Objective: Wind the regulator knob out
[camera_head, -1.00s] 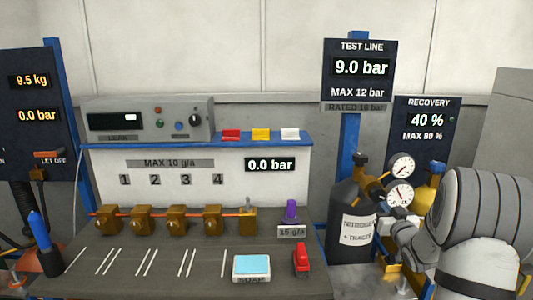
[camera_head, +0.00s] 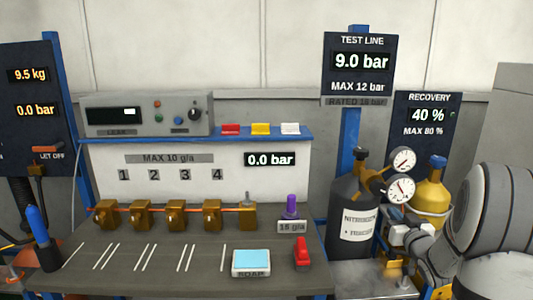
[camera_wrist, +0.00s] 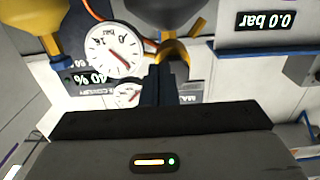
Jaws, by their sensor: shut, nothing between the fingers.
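The brass regulator (camera_head: 372,180) sits on top of the dark nitrogen cylinder (camera_head: 352,215), with two round white gauges, an upper one (camera_head: 403,160) and a lower one (camera_head: 401,189). I cannot pick out its knob clearly in the head view. In the wrist view, which is upside down, a curved brass part (camera_wrist: 177,52) shows just beyond the fingertips, beside a large gauge (camera_wrist: 110,50). I cannot tell whether they touch. My gripper (camera_wrist: 166,72) is shut and empty. The test line display (camera_head: 361,62) reads 9.0 bar, with MAX 12 bar below it.
A yellow cylinder (camera_head: 431,190) stands behind and right of the regulator, close to my arm. The recovery sign (camera_head: 428,118) reads 40 %. The bench (camera_head: 205,272) at left carries brass valves, a soap pad (camera_head: 251,262) and a red-handled item (camera_head: 301,253).

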